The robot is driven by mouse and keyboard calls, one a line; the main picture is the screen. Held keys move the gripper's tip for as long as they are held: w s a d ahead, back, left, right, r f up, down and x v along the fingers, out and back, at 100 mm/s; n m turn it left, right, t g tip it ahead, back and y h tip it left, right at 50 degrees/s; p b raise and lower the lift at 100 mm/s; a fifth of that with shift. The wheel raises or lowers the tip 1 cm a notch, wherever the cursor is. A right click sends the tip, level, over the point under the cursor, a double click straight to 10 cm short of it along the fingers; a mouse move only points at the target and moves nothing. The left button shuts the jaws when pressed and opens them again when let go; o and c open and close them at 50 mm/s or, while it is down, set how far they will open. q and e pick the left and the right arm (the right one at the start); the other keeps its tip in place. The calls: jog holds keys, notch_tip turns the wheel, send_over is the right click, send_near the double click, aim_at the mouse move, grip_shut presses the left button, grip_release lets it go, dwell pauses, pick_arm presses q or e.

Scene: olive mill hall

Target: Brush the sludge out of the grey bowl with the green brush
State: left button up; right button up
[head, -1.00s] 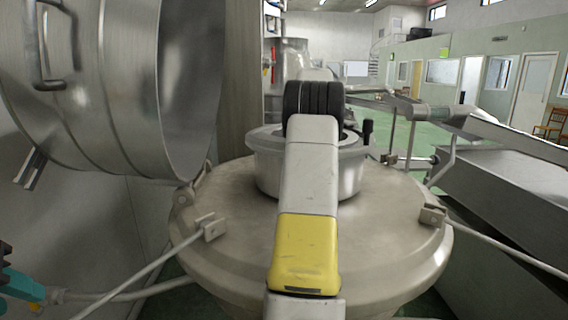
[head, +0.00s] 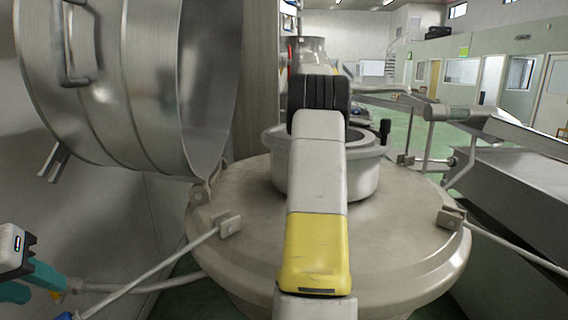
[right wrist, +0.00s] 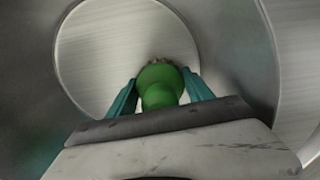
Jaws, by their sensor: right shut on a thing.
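The grey bowl (head: 364,182) stands on a broad round metal lid in the head view, partly hidden by my right arm. The right wrist view shows its inside, with a bare-looking pale round floor (right wrist: 100,60). My right gripper (right wrist: 160,88) is shut on the green brush (right wrist: 158,90), its brownish bristle end pointing into the bowl. In the head view, the right gripper and brush are hidden behind the arm. I cannot make out any sludge. My left gripper (head: 36,286) is at the lower left, away from the bowl, its teal fingers apart and empty.
The metal lid (head: 240,265) has clamps and thin rods at its sides. A large steel drum cover (head: 130,80) stands tilted up at left. A black knob (head: 385,131) rises beside the bowl. Steel troughs (head: 520,190) fill the right side.

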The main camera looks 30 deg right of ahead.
jog(key=shift+f, duration=0.1)
jog(key=shift+r, duration=3.1)
jog(key=shift+r, duration=0.1)
jog(key=shift+r, duration=1.45)
